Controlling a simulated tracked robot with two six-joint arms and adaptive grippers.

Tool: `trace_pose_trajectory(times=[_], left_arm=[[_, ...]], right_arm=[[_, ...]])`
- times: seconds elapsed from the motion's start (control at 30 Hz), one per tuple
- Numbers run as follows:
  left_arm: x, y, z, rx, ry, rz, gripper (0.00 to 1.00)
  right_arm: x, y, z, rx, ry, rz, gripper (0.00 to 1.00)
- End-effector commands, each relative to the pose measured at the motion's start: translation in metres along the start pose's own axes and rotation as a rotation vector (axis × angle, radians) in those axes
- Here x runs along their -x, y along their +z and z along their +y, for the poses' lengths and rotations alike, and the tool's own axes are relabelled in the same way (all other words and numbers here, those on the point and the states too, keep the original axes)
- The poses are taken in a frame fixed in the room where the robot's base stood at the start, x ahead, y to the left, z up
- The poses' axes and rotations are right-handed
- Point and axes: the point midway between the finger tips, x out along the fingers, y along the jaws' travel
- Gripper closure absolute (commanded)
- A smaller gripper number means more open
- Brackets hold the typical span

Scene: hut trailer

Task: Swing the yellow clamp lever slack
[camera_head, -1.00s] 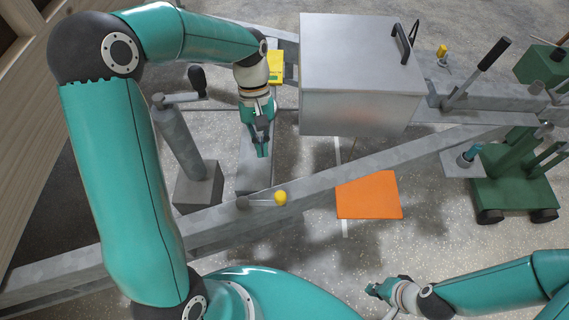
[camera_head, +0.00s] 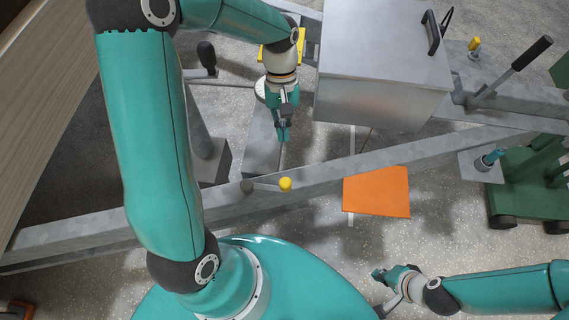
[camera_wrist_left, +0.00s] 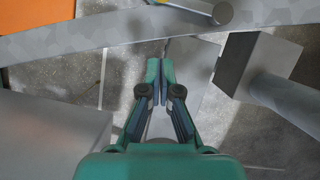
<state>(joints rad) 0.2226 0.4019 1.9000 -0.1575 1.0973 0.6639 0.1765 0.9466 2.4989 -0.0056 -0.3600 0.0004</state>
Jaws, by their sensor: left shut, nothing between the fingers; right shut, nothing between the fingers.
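The clamp lever is a short grey bar with a yellow knob (camera_head: 285,184) on the long grey beam (camera_head: 335,176). Its other end is a dark grey pivot (camera_head: 247,186). In the left wrist view a grey cylinder end of the lever (camera_wrist_left: 222,13) shows at the top edge, with a little yellow beside it. My left gripper (camera_head: 283,136) is shut and empty, pointing down beyond the beam, apart from the knob. In the left wrist view its fingertips (camera_wrist_left: 160,66) are together, below the beam. My right gripper (camera_head: 378,273) is shut and empty over the floor at lower right.
A large grey metal box (camera_head: 385,75) stands right of my left gripper. A grey post with a black-knobbed crank (camera_head: 206,58) stands to its left. An orange panel (camera_head: 377,190) lies right of the lever. A green wheeled cart (camera_head: 530,195) is at the right.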

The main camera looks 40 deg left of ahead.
Motion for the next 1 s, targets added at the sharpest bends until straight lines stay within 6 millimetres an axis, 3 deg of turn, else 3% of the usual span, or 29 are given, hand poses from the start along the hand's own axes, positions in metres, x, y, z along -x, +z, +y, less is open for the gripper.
trace_pose_trajectory(times=[0.1, 0.33, 0.6, 1.0], left_arm=[[-0.027, 0.0, -0.001, 0.001, -0.003, -0.006, 1.0], [-0.07, 0.003, -0.001, -0.002, -0.003, -0.004, 1.0], [-0.079, 0.034, -0.001, -0.001, 0.0, 0.0, 1.0], [-0.08, 0.035, -0.002, -0.001, 0.0, 0.0, 1.0]], right_arm=[[-0.004, 0.0, 0.002, 0.0, 0.0, 0.0, 1.0], [-0.008, 0.0, 0.003, 0.0, 0.0, 0.0, 1.0], [-0.006, 0.0, 0.002, 0.0, 0.0, 0.0, 1.0], [-0.006, 0.0, 0.003, -0.001, 0.0, 0.0, 1.0]])
